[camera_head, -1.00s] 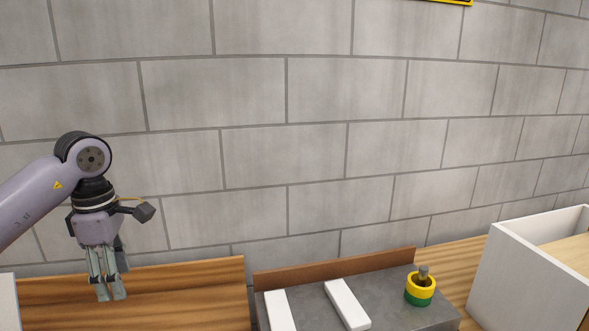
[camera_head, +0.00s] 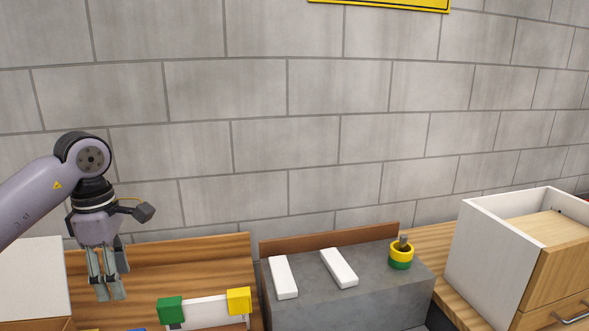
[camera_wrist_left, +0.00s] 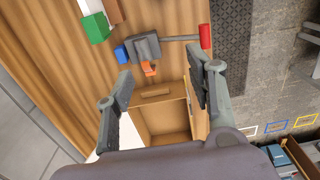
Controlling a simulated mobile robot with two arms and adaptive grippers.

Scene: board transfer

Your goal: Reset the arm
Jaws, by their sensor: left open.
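My left gripper (camera_head: 111,289) hangs with its fingers pointing down at the left of the head view, above the left part of the wooden bench (camera_head: 155,270). In the left wrist view its two fingers (camera_wrist_left: 161,90) stand wide apart, open and empty. Below them in that view lie an open cardboard-coloured box (camera_wrist_left: 160,117), an orange piece (camera_wrist_left: 149,68) and a dark grey tool (camera_wrist_left: 146,46). My right gripper is not in these views.
A white board with a green block (camera_head: 170,309) and a yellow block (camera_head: 239,301) is at the bottom. A white drawer cabinet (camera_head: 490,255) is right.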

